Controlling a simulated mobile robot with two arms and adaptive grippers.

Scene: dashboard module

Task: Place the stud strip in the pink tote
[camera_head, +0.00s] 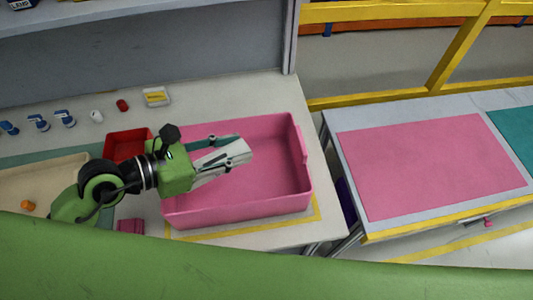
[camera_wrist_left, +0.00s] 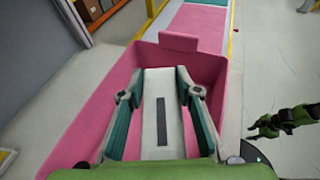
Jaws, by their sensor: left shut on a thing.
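The pink tote (camera_head: 283,165) stands on the workbench, open at the top. My left gripper (camera_head: 232,148) is over the tote's opening, shut on a pale flat piece, the stud strip (camera_head: 236,154). In the left wrist view the strip (camera_wrist_left: 161,85) lies between the two fingers of the gripper (camera_wrist_left: 155,92), with a dark slot along its middle. The tote (camera_wrist_left: 205,66) shows around and below it. The head view does not show clearly how far the strip is above the tote floor. In the left wrist view, a green and black part, apparently my right gripper (camera_wrist_left: 268,126), shows at the right.
A small red bin (camera_head: 122,144) and a beige tray (camera_head: 45,178) with an orange item stand left of the tote. Small blue, white and red parts lie behind them. A side table with a pink mat (camera_head: 430,165) is at the right, across a gap.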

